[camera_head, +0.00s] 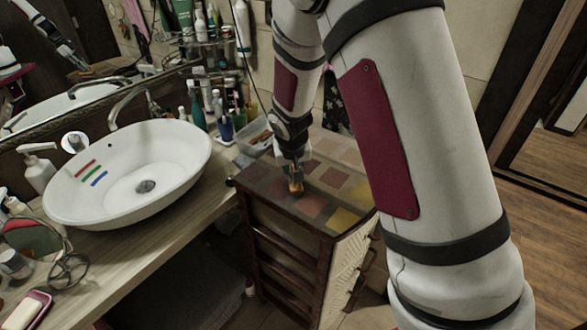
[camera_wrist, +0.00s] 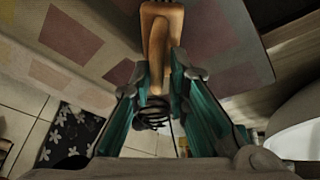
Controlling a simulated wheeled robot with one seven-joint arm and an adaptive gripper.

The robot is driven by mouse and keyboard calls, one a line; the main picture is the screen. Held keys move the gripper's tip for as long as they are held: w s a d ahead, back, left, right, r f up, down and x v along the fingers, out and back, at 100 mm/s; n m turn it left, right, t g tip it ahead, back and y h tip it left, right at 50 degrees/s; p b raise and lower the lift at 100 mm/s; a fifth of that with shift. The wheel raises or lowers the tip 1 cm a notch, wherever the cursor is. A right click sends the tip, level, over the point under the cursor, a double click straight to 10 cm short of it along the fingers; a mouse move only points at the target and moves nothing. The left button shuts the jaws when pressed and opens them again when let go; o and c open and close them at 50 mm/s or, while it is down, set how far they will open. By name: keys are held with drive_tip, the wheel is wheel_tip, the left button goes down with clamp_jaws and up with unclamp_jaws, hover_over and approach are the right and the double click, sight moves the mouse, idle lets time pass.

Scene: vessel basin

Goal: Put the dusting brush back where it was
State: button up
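The dusting brush has a light wooden body, seen in the wrist view (camera_wrist: 160,35) between my fingertips. In the head view only a small orange-brown part of it (camera_head: 296,188) shows below my fingers. I cannot tell whether the brush touches the cabinet top. Its bristles are not clearly visible.
Left of the cabinet is a counter (camera_head: 175,228) with a white basin (camera_head: 125,172) bearing red, green and blue stripes. Bottles and a clear container (camera_head: 254,138) stand behind, near the cabinet's back left corner. The cabinet top around my gripper looks clear. A mirror is on the wall.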

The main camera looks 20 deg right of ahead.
drive_tip(key=shift+o, duration=0.3)
drive_tip(key=s+r+y, duration=0.1)
drive_tip(key=s+r, duration=0.7)
drive_tip(key=r, duration=0.3)
drive_tip(key=s+r, duration=0.9)
drive_tip(key=r, duration=0.3)
drive_tip(key=s+r+n+t, duration=0.1)
drive_tip(key=s+r, duration=0.2)
drive_tip(key=s, duration=1)
drive_tip(key=shift+s+y+b, duration=0.3)
drive_tip(key=shift+b, duration=0.05)
drive_tip(key=shift+r, duration=0.1)
